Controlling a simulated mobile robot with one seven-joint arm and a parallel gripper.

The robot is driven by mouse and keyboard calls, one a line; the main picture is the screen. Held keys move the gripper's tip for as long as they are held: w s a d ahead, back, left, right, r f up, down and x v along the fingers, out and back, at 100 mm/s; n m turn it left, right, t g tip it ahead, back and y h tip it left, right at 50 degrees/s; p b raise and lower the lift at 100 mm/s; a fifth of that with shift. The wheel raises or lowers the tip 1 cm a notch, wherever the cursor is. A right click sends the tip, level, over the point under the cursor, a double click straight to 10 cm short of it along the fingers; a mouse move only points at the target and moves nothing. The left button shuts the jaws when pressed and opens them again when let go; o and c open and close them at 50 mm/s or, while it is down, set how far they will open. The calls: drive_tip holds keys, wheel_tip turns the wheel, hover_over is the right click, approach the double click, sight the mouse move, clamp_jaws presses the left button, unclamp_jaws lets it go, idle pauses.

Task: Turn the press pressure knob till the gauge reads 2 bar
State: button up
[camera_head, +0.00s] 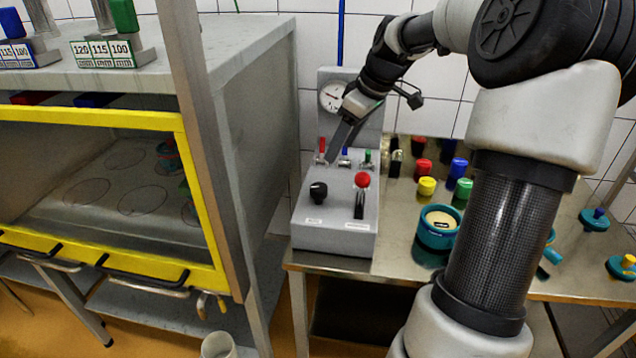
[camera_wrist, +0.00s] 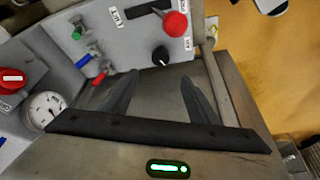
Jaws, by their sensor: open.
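The black pressure knob (camera_head: 318,191) with a small white mark sits on the sloped grey press control box (camera_head: 320,240). In the wrist view the knob (camera_wrist: 160,56) lies beyond the fingertips, roughly between their lines. The round white gauge (camera_head: 332,97) is on the upright panel behind the box; it also shows at the left of the wrist view (camera_wrist: 45,110). Its needle is too small to read. My gripper (camera_head: 333,158) is open and empty, tilted down over the back of the box, apart from the knob. Its two dark fingers (camera_wrist: 158,84) show in the wrist view.
A red-topped lever (camera_head: 362,181) in a black slot stands right of the knob. Red, blue and green valves (camera_head: 344,158) line the box's back edge. A yellow-framed press cabinet (camera_head: 190,200) stands left. Coloured moulds and weights (camera_head: 427,186) crowd the steel table at right.

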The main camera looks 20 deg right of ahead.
sight(319, 187)
drive_tip(key=b+x, duration=0.1)
drive_tip(key=x, duration=1.3)
drive_tip(key=shift+w+f, duration=0.1)
drive_tip(key=shift+f, duration=0.2)
drive_tip(key=c, duration=1)
drive_tip(key=shift+c, duration=0.2)
drive_tip(key=shift+m, duration=0.3)
